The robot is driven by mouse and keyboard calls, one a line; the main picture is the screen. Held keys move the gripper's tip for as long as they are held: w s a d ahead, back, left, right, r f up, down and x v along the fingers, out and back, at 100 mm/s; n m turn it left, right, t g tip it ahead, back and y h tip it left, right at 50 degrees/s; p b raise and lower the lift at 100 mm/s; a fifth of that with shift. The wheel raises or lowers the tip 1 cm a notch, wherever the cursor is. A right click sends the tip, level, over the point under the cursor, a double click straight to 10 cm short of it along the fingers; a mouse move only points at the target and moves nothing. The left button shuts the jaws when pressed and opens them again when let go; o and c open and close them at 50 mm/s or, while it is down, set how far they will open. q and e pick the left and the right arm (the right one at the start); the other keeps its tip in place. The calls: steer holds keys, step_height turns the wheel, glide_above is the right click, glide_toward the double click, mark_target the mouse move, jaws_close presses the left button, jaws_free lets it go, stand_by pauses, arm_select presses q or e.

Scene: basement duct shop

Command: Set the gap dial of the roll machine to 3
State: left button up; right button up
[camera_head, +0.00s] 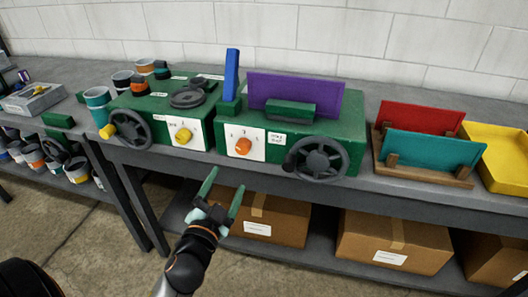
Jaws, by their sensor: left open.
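Two green machines stand side by side on the grey bench. The right machine (345,107) has an orange dial (243,146) on a white number plate (258,154), with a small label beside it. The left machine (135,103) has a yellow dial (184,136) on a similar plate. The numbers and labels are too small to read, so I cannot tell which is the roll machine or where the dials point. My left gripper (226,179) is open and empty, below and in front of the orange dial, apart from it. My right gripper is out of view.
A dark handwheel (317,160) sticks out right of the orange dial; another handwheel (131,128) is on the left machine. A purple sheet (295,94) and a blue piece (232,74) stand on the right machine. Cardboard boxes (395,240) fill the shelf below.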

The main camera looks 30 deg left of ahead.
mark_target(242, 150)
arm_select(q)
steer(key=p+x, duration=0.1)
steer(key=x, duration=1.1)
steer(key=shift+a, duration=0.15)
jaws_close()
stand_by(0.3)
